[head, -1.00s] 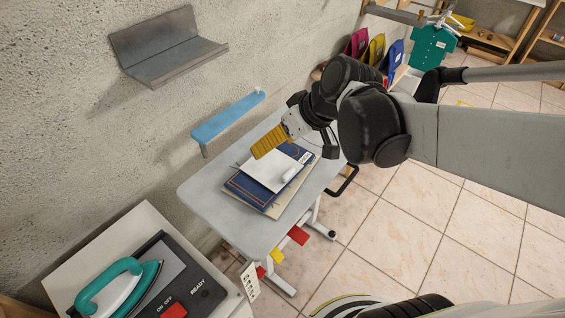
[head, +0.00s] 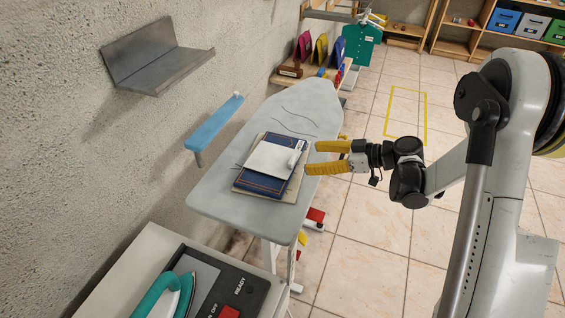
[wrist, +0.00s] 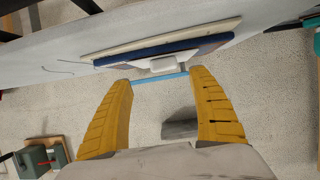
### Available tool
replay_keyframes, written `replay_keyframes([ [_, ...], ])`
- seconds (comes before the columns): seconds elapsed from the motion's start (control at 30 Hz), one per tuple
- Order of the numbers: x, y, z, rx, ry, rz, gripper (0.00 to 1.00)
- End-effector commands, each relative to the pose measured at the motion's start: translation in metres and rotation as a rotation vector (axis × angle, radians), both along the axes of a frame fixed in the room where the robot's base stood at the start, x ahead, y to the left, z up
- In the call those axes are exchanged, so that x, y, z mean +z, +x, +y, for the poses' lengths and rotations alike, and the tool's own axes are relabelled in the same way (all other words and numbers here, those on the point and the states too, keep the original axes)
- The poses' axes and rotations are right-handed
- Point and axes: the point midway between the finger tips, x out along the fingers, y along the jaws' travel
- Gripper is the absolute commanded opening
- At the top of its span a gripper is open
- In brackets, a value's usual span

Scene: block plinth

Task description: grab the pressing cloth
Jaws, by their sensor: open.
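A white sheet (head: 272,160), which looks like the pressing cloth, lies flat on top of a dark blue folder or book (head: 262,187). A beige layer lies under the blue one, all on a grey ironing board (head: 222,205). A small white block-like piece (head: 296,157) sits at the sheet's right edge; it also shows in the wrist view (wrist: 163,64). My gripper (head: 313,158), with yellow fingers, is open and empty just right of the stack. In the wrist view, my gripper's fingertips (wrist: 160,77) frame the white piece, seemingly apart from it.
A blue wall shelf (head: 215,122) and a grey metal ledge (head: 160,58) stick out left of the board. A cabinet with a teal iron (head: 165,297) stands at the near left. Coloured items (head: 320,48) stand behind the board. Tiled floor is open to the right.

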Motion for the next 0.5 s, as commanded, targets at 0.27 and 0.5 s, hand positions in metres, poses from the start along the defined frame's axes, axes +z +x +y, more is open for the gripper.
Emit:
replay_keyframes([
  [0.27, -0.010, 0.007, 0.022, 0.000, -0.002, 0.002, 0.70],
  [0.5, -0.023, 0.011, 0.054, 0.001, -0.002, 0.002, 0.70],
])
